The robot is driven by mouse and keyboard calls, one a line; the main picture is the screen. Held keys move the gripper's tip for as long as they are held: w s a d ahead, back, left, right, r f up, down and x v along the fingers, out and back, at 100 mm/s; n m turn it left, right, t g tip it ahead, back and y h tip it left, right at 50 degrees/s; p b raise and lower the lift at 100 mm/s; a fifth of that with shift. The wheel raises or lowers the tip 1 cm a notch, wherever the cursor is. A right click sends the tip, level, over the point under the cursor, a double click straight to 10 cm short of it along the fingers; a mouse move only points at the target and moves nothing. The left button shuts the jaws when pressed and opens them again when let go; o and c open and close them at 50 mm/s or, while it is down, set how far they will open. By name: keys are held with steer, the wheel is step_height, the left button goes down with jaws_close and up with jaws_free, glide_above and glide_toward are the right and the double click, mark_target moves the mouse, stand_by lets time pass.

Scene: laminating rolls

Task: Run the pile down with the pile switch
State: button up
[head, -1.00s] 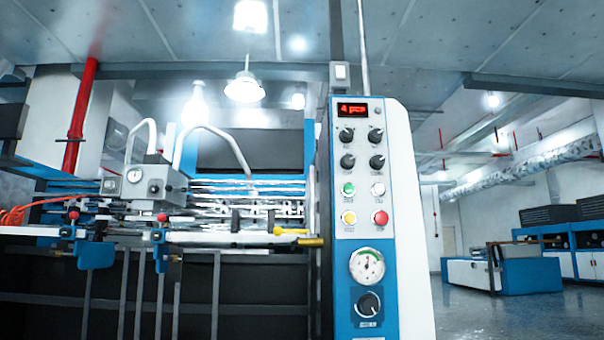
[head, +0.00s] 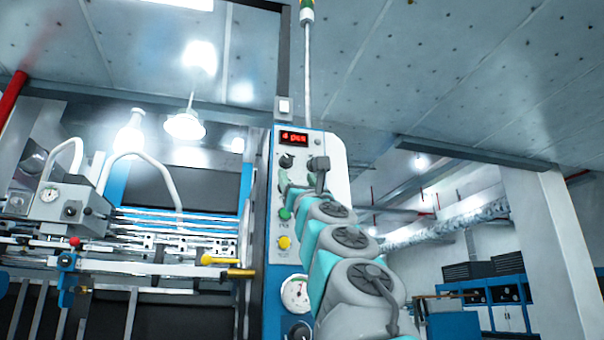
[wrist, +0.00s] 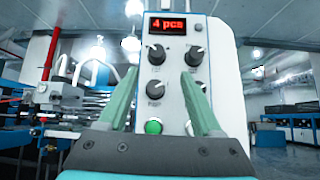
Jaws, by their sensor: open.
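The control panel (head: 262,200) stands in the middle of the head view, with a red display (head: 294,138) reading "4 pcs". In the wrist view the display (wrist: 167,25) sits above black knobs: upper left (wrist: 156,53), upper right (wrist: 194,54) and lower left (wrist: 155,89). A lower right knob (wrist: 203,86) is partly behind a finger. I cannot read which one is the pile switch. My gripper (wrist: 158,75) is open and empty, its green fingers pointing at the panel. A green button (wrist: 153,127) shows between them. In the head view my arm covers the panel's right side.
A yellow button (head: 284,243), a gauge (head: 295,293) and a large lower knob (head: 299,331) are also on the panel. The machine's rails and a brass-ended bar (head: 240,273) lie to the left. Blue cabinets (head: 507,293) stand far right, with open space before them.

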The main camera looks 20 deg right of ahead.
mark_target(288, 162)
steer(key=shift+n, duration=0.3)
steer(key=p+x, duration=0.6)
steer(key=x, duration=0.1)
steer(key=shift+s+a+r+p, duration=0.3)
steer(key=shift+r+p, duration=0.05)
steer(key=shift+p, duration=0.05)
steer(key=shift+w+r+p, duration=0.15)
steer(key=shift+w+p, duration=0.15)
steer(key=shift+w, duration=0.1)
jaws_close()
